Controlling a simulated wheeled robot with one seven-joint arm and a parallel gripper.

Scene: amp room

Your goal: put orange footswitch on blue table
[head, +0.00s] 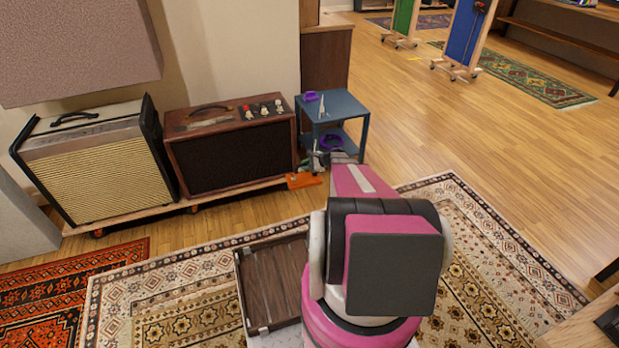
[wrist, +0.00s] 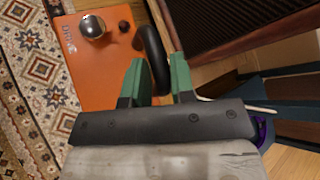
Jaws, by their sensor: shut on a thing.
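In the head view my gripper (head: 318,160) is small and partly hidden by my arm. The blue table (head: 347,104) stands just behind and to the right of it, and part of the blue table (wrist: 290,86) shows in the wrist view.
A purple item (head: 310,96) and a light, thin upright item (head: 322,106) are on the tabletop. A purple ring (head: 331,142) is on the lower shelf. A brown amp (head: 228,148) and a cream amp (head: 98,165) stand left. Open floor (head: 430,130) lies to the right.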

